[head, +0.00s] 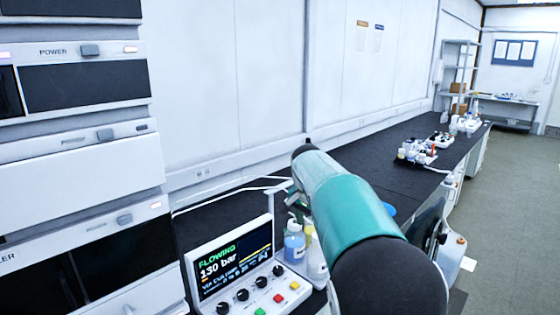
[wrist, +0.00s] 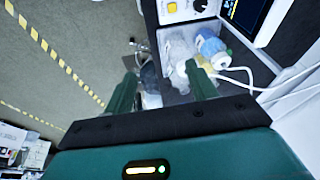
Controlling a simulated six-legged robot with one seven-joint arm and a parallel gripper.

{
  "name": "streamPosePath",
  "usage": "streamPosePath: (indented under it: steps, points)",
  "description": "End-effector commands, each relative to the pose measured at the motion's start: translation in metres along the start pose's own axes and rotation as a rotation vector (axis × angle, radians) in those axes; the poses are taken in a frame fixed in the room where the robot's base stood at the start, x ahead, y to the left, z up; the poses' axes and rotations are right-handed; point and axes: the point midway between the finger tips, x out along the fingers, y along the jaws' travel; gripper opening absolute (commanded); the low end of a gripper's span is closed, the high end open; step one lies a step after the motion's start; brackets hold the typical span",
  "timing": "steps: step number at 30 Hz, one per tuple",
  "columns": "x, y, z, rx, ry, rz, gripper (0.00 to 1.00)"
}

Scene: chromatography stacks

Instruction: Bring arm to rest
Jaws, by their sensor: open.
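My arm (head: 350,205), teal with black joints, reaches forward over the black bench in the head view. The head view does not clearly show my gripper's fingers. In the wrist view my gripper (wrist: 162,75) has its two green fingers well apart, with no object held between them. Beyond the fingers are a clear tray (wrist: 177,48) with bottles and, at the top, part of the control box (wrist: 188,8). The fingers partly cover the tray area. I cannot tell whether they touch anything there.
The instrument stack (head: 85,175) stands at the left. The control box screen (head: 232,258) reads "FLOWING" and "130 bar". A blue-labelled bottle (head: 294,243) stands beside it, close to my arm. More bottles (head: 415,152) stand farther along the bench. Open floor (head: 505,200) lies right.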

Motion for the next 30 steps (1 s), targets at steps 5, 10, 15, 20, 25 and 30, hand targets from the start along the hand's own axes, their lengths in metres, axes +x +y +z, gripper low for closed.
streamPosePath:
  steps: [5, 10, 15, 20, 25, 30]
  points:
    - [-0.043, 0.056, 0.014, -0.076, -0.013, -0.063, 0.57]
    - [-0.073, 0.105, 0.040, -0.167, -0.009, -0.113, 0.57]
    - [-0.095, 0.151, 0.075, -0.268, 0.011, -0.155, 0.57]
    - [-0.107, 0.194, 0.113, -0.368, 0.046, -0.184, 0.57]
    - [-0.108, 0.236, 0.158, -0.479, 0.094, -0.197, 0.57]
    - [-0.098, 0.273, 0.203, -0.587, 0.146, -0.191, 0.57]
